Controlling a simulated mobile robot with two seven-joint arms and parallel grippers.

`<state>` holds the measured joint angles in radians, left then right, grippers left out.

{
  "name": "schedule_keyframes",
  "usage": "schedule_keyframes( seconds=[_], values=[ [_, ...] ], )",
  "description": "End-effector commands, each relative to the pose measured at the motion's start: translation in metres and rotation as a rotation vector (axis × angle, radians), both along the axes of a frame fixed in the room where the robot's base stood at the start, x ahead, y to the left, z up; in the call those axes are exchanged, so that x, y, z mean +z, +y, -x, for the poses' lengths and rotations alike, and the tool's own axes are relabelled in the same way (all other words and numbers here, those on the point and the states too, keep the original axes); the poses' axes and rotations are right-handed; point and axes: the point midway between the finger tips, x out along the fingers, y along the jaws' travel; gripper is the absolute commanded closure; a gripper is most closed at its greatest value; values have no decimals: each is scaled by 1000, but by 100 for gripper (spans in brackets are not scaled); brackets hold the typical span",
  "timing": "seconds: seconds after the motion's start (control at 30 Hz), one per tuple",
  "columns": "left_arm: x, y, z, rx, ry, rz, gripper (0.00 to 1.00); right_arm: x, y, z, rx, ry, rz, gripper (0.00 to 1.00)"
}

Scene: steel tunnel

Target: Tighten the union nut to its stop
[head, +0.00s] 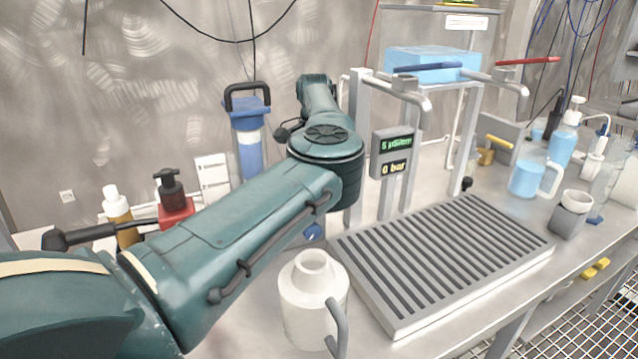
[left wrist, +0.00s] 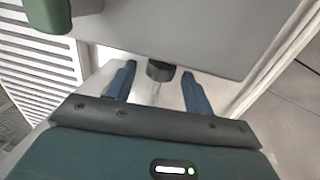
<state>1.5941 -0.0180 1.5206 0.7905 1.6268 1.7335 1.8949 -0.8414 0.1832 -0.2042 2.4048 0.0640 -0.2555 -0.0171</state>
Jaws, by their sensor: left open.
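My left arm reaches in from the left in the head view and bends away toward the back wall; its gripper is hidden there. In the left wrist view my left gripper (left wrist: 158,84) is open, with its two blue fingers apart. A short dark round fitting (left wrist: 160,70) shows between and just beyond the fingertips, under a grey panel; it may be the union nut, but I cannot tell for sure. I cannot see the fingers touching it. A pale pipe-like shape runs below it. My right gripper is not in view.
The slatted drip tray (head: 440,255) lies before the tap frame with a display (head: 392,153) reading 0 bar. A white jug (head: 312,300) stands close to my arm. A blue filter housing (head: 248,140) and bottles stand behind.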

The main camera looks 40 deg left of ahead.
Motion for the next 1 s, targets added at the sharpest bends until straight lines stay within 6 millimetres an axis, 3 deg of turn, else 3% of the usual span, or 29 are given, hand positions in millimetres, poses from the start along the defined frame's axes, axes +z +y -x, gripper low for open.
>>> schedule_keyframes(
  seconds=[0.37,0.9,1.0],
  values=[
    [-7,-1,0,0,-1,0,48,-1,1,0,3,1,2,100],
    [-6,-1,0,0,0,0,91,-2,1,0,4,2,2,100],
    [-6,0,0,0,2,4,92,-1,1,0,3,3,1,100]
  ],
)
